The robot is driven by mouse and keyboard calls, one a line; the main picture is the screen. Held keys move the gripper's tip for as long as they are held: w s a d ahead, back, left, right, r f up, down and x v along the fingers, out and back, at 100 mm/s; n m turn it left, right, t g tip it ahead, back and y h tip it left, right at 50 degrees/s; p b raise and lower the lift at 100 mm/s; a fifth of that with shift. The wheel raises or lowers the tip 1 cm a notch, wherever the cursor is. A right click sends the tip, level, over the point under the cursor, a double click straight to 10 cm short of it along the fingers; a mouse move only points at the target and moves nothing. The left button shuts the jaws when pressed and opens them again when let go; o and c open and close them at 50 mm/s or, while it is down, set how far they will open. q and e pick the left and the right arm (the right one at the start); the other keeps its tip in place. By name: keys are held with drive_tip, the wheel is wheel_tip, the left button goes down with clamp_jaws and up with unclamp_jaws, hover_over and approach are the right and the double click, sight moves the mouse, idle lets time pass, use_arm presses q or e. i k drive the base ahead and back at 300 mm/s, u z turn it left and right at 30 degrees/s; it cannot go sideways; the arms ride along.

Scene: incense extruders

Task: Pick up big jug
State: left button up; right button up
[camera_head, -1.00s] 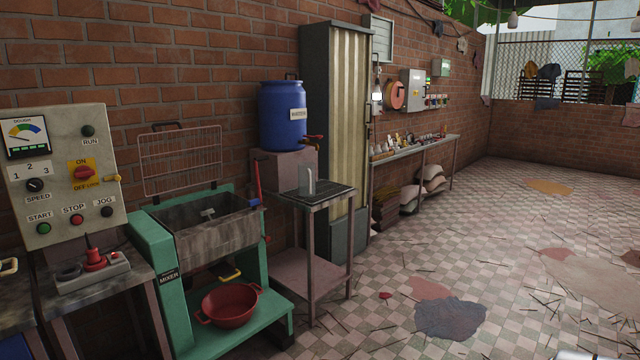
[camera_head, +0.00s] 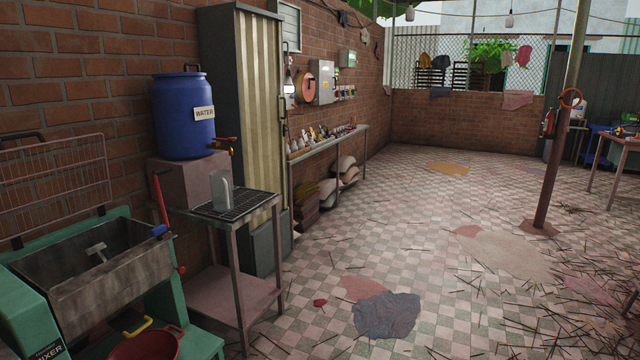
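A grey metal jug (camera_head: 222,190) stands upright on the dark grated top of a small metal stand (camera_head: 238,203), left of the picture's middle. It is below and just right of the blue water barrel (camera_head: 184,116) and its red-handled tap. No other jug is clear in view, so I cannot compare sizes. Neither of my grippers shows in this view.
A green mixer (camera_head: 95,270) with a steel trough stands at the front left, a red basin (camera_head: 146,343) below it. A tall metal cabinet (camera_head: 245,120) is behind the stand. A dark cloth (camera_head: 386,315) lies on the tiled floor. A post (camera_head: 552,170) stands right.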

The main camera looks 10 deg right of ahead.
sight(220, 180)
drive_tip(key=z, duration=0.5)
drive_tip(key=i, duration=1.75)
drive_tip(key=u, duration=1)
drive_tip(key=i, duration=1.1)
drive_tip(key=u, duration=1.1)
